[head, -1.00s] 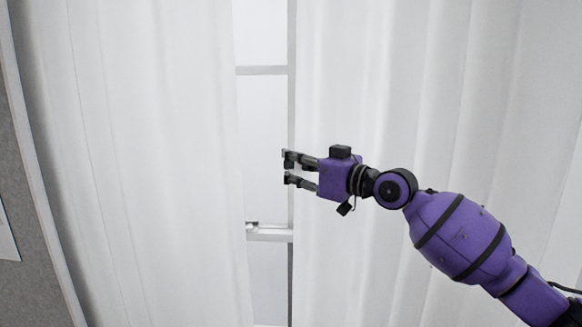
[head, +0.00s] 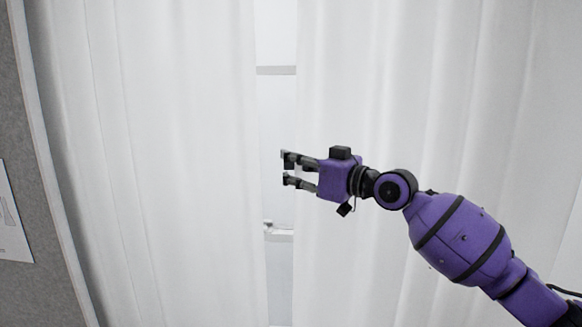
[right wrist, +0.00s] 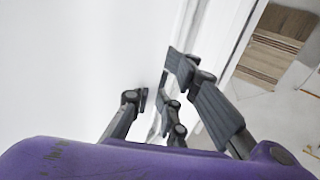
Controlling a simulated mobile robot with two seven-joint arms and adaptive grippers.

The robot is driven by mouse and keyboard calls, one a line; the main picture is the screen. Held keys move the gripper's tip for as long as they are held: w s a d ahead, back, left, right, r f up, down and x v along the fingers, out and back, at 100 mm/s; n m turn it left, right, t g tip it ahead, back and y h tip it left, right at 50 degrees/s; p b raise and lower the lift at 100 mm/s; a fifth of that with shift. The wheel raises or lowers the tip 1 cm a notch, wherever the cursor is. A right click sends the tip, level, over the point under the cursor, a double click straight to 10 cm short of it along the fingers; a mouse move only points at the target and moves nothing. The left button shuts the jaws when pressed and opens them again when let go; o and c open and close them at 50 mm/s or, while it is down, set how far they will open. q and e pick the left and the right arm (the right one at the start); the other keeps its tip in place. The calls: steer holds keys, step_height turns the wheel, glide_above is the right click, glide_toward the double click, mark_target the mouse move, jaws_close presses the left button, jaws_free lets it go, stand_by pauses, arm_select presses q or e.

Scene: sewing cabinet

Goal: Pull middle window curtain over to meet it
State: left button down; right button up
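A white curtain (head: 150,150) hangs on the left and a second white curtain (head: 370,80) hangs on the right in the head view. A narrow strip of window (head: 276,120) shows between their edges. My right gripper (head: 284,168) is in front of this strip, at the right curtain's left edge, pointing left. Its fingers stand apart and no cloth is clearly visible between them. In the right wrist view the open fingers (right wrist: 172,98) are beside white cloth on the left; whether they touch it I cannot tell. My left gripper is not in view.
A grey panel (head: 28,110) with a white sheet (head: 12,215) stands at the far left. Window crossbars (head: 276,71) show in the gap. A brown wooden surface (right wrist: 270,45) shows at the upper right of the right wrist view.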

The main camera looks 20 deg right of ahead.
steer(key=o, duration=0.5)
steer(key=shift+s+a+f, duration=0.15)
steer(key=shift+s+a, duration=0.1)
steer(key=shift+s, duration=0.1)
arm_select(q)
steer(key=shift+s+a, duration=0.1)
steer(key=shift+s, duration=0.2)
arm_select(e)
steer(key=shift+d, duration=0.1)
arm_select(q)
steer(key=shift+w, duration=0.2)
arm_select(e)
steer(key=shift+w+d, duration=0.1)
steer(key=shift+d, duration=0.05)
steer(key=shift+s+d, duration=0.2)
steer(key=v, duration=1.1)
steer(key=shift+s, duration=0.2)
steer(key=shift+w, duration=0.1)
